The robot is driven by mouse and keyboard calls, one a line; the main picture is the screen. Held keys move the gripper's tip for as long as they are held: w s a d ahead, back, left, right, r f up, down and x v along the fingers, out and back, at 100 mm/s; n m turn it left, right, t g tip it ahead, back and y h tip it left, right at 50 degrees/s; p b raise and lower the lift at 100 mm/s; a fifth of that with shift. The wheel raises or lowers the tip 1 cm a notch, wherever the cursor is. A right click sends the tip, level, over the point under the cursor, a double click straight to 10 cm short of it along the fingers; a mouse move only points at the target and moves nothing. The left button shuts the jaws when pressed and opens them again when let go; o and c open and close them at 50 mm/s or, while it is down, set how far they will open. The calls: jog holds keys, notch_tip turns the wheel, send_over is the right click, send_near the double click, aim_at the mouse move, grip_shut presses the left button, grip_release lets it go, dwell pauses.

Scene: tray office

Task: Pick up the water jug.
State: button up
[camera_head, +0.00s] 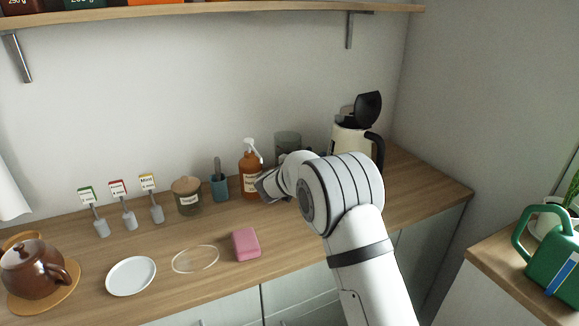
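A grey, see-through vessel (287,141) stands at the back of the wooden counter, partly hidden behind my arm; it may be the water jug, but no handle or spout shows clearly. A cream kettle (347,142) with a black handle and raised black lid stands to its right. My gripper (265,188) is at the counter just right of the orange syrup pump bottle (248,172), in front of the grey vessel. My own arm hides most of the gripper, and its fingers cannot be made out.
A wooden-lidded jar (187,200), a blue cup (220,188) and several label holders line the back. A pink block (245,244), glass disc (195,260), white plate (131,276) and brown teapot (32,270) lie forward. A green watering can (555,262) stands right, across a gap.

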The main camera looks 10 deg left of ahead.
jog(key=shift+w+d, duration=0.15)
jog(key=shift+w, duration=0.15)
jog(key=shift+c, duration=0.4)
grip_shut()
dwell(0.7)
jog(key=shift+r, duration=0.15)
